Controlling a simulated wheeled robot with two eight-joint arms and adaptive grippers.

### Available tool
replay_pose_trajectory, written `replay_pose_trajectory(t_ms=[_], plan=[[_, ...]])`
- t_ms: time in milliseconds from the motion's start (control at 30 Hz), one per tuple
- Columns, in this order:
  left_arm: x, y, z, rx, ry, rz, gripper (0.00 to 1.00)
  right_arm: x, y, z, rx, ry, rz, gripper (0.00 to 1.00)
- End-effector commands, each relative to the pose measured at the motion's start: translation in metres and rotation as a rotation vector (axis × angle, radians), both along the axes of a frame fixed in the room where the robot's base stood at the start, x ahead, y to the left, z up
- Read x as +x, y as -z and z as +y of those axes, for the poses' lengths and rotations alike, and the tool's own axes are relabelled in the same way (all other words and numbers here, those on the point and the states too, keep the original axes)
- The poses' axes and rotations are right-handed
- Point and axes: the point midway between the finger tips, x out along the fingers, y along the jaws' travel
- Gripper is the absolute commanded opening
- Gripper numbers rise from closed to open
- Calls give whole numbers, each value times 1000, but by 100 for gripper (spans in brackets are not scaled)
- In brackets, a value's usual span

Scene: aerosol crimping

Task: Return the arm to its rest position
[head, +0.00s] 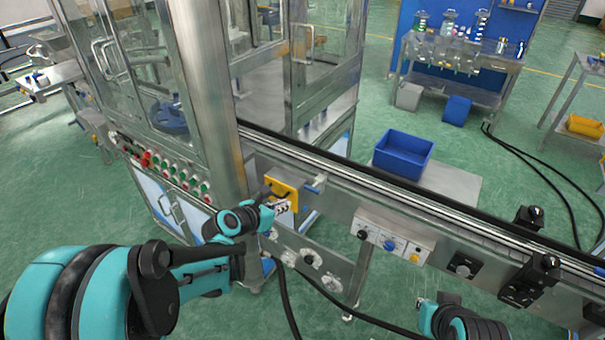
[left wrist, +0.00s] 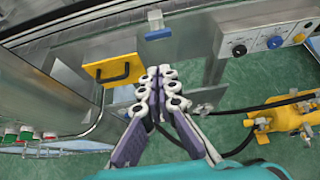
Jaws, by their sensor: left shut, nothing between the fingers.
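My left gripper (head: 283,207) is in front of the machine's conveyor side, close to a yellow plate with a black handle (head: 284,190). In the left wrist view the left gripper (left wrist: 162,78) has its two fingers together with nothing between them. The yellow plate (left wrist: 113,70) shows just left of the fingertips there, apart from them in the picture. My left arm reaches in from the lower left of the head view. Part of my right arm shows at the bottom right of the head view, but its gripper is not visible.
The glass-walled machine (head: 205,90) stands behind my left arm, with a row of buttons (head: 165,172). The conveyor (head: 430,215) runs to the right, with a knob panel (head: 392,241) on its side. A blue bin (head: 403,154) stands behind it. Yellow equipment (left wrist: 285,118) lies below.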

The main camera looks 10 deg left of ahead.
Motion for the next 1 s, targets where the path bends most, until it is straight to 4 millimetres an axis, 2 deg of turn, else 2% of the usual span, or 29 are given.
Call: replay_pose_trajectory(t_ms=[200,267,367,500,700,900,1000], plan=[[-5,-2,-3,50,31,-7,0,0,0,0,0,0,0,0],[-12,-5,-7,135,83,-18,0,0,0,0,0,0,0,0],[-33,-12,-18,378,240,-52,0,0,1,0,0,0,0,0],[-78,-20,-32,838,569,-119,0,0,2,0,0,0,0,0],[-146,-23,-38,1467,1115,-225,0,0,3,0,0,0,0,0],[-202,-19,-29,1927,1630,-323,0,0,3,0,0,0,0,0],[-218,-17,-25,2053,1802,-355,0,0,4,0,0,0,0,0]])
